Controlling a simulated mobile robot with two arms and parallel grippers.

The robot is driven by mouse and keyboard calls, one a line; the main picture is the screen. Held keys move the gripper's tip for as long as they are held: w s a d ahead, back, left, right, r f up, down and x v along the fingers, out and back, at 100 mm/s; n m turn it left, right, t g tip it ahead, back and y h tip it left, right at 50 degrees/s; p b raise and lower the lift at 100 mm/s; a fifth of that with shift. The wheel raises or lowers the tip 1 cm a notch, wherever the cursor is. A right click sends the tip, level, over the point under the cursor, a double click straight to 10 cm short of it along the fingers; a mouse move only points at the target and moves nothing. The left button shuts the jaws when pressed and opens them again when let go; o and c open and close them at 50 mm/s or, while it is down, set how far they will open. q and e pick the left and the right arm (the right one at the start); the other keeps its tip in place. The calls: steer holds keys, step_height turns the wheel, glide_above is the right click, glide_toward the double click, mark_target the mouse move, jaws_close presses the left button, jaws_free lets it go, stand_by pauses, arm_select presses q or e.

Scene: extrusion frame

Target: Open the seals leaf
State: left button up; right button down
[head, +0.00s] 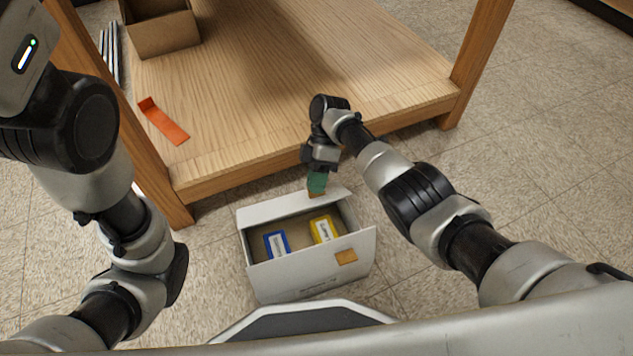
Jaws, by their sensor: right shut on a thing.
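A white carton (300,285) stands on the floor in front of a wooden table, open at the top. A blue pack (276,244) and a yellow pack (323,229) lie inside it. The carton's far leaf (272,214) rises along the back edge. The near leaf (346,256) carries an orange-brown patch and is folded outward. I cannot read any label naming the seals. My left arm is at the left, its gripper out of view.
The wooden table's lower shelf (290,70) is just behind the carton. A brown open box (163,35) and an orange strip (164,121) lie on it. Its legs stand left and right. Tiled floor is free right of the carton.

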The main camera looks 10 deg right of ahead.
steer(key=c, duration=1.3)
jaws_free()
steer(key=shift+w+r, duration=0.2)
steer(key=shift+b+v, duration=0.95)
steer(key=shift+v, duration=2.5)
steer(key=shift+d, duration=0.1)
